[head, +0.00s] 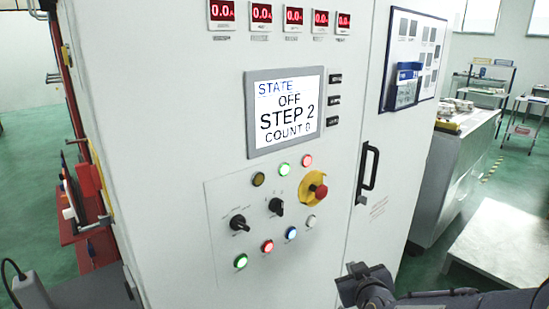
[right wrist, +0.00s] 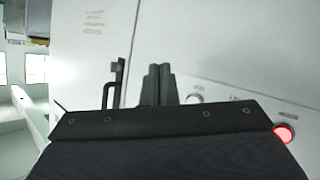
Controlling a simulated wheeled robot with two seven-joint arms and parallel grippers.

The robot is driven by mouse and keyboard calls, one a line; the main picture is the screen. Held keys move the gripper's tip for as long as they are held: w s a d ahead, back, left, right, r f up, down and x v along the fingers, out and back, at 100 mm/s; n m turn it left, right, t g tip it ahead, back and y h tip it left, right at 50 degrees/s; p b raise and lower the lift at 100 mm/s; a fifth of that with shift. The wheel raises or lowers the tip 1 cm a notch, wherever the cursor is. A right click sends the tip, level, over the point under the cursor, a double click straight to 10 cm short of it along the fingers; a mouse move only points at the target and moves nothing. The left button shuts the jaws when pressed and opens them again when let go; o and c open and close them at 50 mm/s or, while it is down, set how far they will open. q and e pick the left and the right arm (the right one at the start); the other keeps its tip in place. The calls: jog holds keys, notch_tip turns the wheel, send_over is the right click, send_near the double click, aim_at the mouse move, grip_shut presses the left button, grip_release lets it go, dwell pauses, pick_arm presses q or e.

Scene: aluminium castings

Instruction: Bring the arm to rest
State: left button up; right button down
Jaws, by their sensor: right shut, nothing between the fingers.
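My right gripper (head: 368,272) shows at the bottom of the head view, in front of the lower right part of the cabinet (head: 215,120). Its arm comes in from the bottom right. In the right wrist view the two dark fingers (right wrist: 158,72) are together, with nothing between them. The cabinet's white front is beyond them. The black door handle (right wrist: 116,82) is left of the fingers in that view. A lit red button (right wrist: 284,133) shows at the right. My left gripper is not in view.
The cabinet has a screen (head: 285,112) reading OFF, STEP 2, a red emergency button (head: 318,191) on yellow, knobs and lamps. The handle (head: 367,172) sticks out at right. A grey workbench (head: 455,165) and a pale platform (head: 505,245) stand at right, with green floor between.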

jog(key=s+m+g+y, duration=0.4)
jog(key=s+g, duration=0.4)
jog(key=s, duration=2.1)
jog(key=shift+r+m, duration=0.2)
jog(key=shift+m, duration=0.2)
jog(key=c, duration=2.1)
grip_release()
jog(key=shift+c, duration=0.2)
